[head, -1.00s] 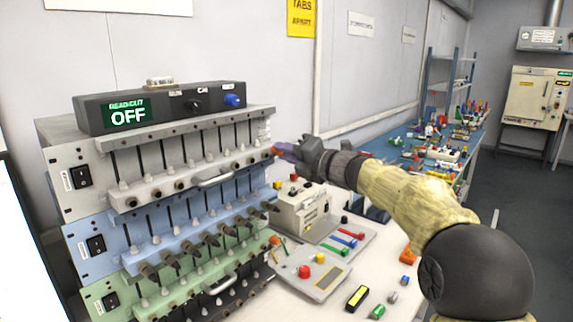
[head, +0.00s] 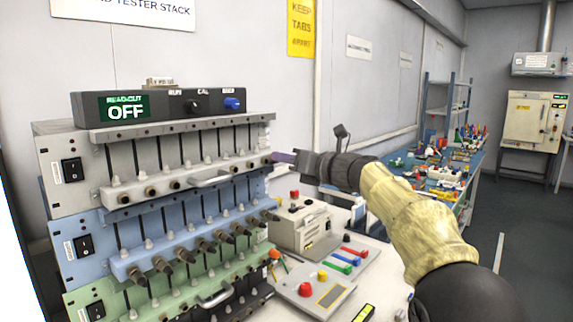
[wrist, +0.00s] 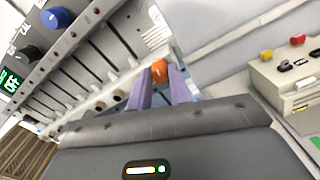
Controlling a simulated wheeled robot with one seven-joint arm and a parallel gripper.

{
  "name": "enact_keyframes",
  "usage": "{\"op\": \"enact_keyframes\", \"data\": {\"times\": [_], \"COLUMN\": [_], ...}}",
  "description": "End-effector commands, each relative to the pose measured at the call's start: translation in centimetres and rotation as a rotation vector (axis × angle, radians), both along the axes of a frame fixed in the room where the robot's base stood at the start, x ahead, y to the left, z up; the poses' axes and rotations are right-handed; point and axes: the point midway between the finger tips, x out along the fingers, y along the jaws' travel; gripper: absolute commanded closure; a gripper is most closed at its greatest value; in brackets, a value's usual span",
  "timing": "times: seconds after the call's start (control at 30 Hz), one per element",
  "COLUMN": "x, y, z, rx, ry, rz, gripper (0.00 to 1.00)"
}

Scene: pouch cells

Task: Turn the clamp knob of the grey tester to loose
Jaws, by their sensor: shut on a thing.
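The grey tester (head: 70,190) is the top unit of the stack on the left, with a row of small brown knobs and grey clips along its front ledge. In the wrist view an orange knob (wrist: 159,71) sits at the right end of that row, between the purple fingertips. My gripper (wrist: 163,82) is shut on this orange knob. In the head view my gripper (head: 275,158) reaches in from the right to the tester's right end, and it hides the orange knob there. I cannot tell the knob's setting.
A black box (head: 160,104) reading OFF, with a blue knob, sits on top. The blue tester (head: 80,245) and green tester (head: 95,305) are stacked below. A beige device (head: 300,228) and a panel with coloured buttons (head: 315,290) stand on the white bench, below my arm.

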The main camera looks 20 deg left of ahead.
Motion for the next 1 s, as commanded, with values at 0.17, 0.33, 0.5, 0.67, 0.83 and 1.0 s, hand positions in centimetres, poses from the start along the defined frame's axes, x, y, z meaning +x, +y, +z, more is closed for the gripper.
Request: {"op": "enact_keyframes", "data": {"times": [0.17, 0.33, 0.5, 0.67, 0.83, 1.0], "x": [0.05, 0.05, 0.06, 0.05, 0.03, -0.26], "y": [0.06, 0.05, 0.05, 0.04, -0.02, -0.91], "z": [-0.36, -0.36, -0.37, -0.24, -0.15, -0.19], "rx": [-0.011, -0.011, -0.010, -0.008, -0.007, -0.008], "ry": [-0.011, -0.011, -0.009, -0.011, -0.011, -0.012], "rz": [0.002, 0.002, 0.001, 0.001, 0.001, -0.002], "gripper": [1.00, 1.00, 0.69, 0.58, 0.58, 0.58]}}
